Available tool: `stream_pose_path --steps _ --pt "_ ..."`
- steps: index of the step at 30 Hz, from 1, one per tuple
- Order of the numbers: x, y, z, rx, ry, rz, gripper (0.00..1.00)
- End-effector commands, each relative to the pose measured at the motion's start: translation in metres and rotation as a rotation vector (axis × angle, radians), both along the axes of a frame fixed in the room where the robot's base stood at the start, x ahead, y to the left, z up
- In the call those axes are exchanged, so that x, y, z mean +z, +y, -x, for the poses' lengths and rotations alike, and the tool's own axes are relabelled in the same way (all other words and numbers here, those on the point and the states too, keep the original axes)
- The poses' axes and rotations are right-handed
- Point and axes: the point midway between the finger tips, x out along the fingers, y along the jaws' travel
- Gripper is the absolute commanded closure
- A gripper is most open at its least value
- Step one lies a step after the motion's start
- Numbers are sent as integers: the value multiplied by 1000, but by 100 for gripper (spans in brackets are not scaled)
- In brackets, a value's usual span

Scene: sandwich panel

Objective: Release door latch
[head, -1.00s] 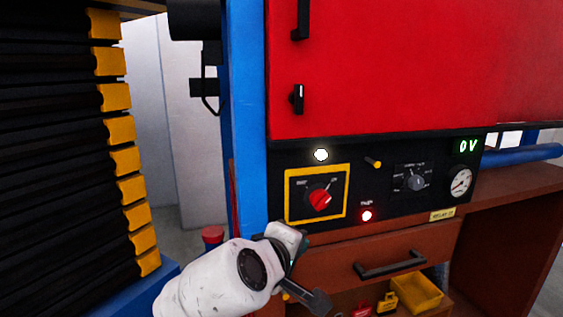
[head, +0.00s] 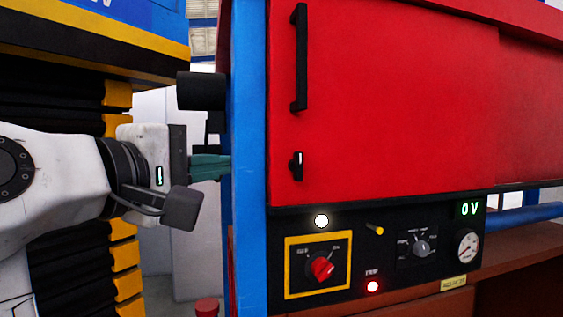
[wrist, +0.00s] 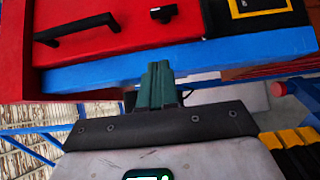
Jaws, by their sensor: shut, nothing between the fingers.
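The door latch (head: 297,166) is a small black turn-piece with a light strip, low on the left side of the red door (head: 390,100). It also shows in the wrist view (wrist: 164,13) at the top. A long black handle (head: 300,58) is above it on the same door. My gripper (head: 228,167) has green fingers, shut and empty. It points right at about the latch's height, left of it, with its tips by the blue post (head: 250,120). In the wrist view the fingers (wrist: 157,75) lie together, apart from the latch.
Black shelving with yellow ends (head: 118,125) stands at the left.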

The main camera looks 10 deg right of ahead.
Motion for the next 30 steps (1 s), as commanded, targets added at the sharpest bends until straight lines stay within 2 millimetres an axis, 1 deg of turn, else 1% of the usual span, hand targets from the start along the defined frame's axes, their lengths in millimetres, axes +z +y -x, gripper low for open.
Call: stream_pose_path --steps 5,8,11,23,27,30 --pt "0 -3 -2 -1 0 -1 100" --pt "0 -9 -9 -2 1 -1 100" --pt "0 -20 -20 -3 1 -2 100" --pt "1 -72 -76 -2 2 -3 100" --pt "0 -93 -74 -1 -1 -4 100" --pt "0 -102 -75 -1 0 -3 100"
